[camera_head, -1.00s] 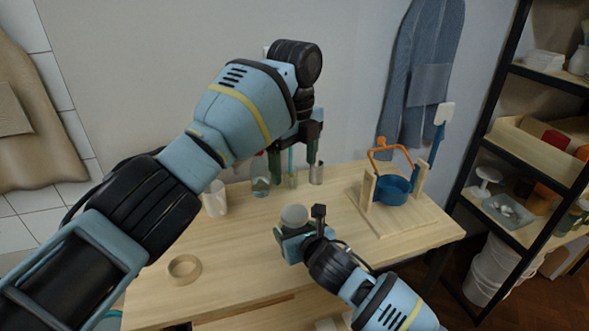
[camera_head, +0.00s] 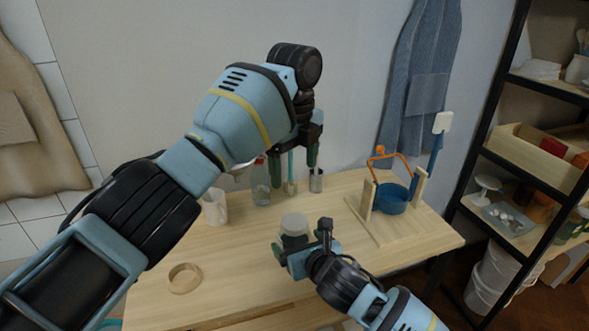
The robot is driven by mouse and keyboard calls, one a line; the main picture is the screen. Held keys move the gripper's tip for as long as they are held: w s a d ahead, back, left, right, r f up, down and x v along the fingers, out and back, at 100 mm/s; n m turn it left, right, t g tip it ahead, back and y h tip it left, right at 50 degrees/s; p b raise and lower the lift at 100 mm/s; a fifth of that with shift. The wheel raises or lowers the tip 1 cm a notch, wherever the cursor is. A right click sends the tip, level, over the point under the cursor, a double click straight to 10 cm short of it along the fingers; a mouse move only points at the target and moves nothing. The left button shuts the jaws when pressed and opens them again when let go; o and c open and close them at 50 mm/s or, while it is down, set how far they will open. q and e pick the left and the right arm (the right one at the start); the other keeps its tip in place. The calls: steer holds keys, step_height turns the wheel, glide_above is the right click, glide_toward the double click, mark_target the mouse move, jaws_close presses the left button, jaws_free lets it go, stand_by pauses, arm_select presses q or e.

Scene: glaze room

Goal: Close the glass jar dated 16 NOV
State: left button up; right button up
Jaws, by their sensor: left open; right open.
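A small round glass jar (camera_head: 294,224) with a pale top stands near the middle of the table, its lower part hidden by my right gripper. No date can be read on it. My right gripper (camera_head: 289,248) is open, close in at the jar's near side; I cannot tell whether it touches. My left gripper (camera_head: 294,158) is open and empty, fingers pointing down, above and behind the jar. A clear glass vessel (camera_head: 260,184) with a reddish top stands at the back, partly hidden by my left arm. No separate lid can be made out.
A wooden ring (camera_head: 184,278) lies at the front left. A blue pan (camera_head: 392,199) hangs in a wooden stand at the right. The table's front middle is clear.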

steer(key=v, duration=0.5)
steer(key=shift+f, duration=0.1)
stand_by(0.3)
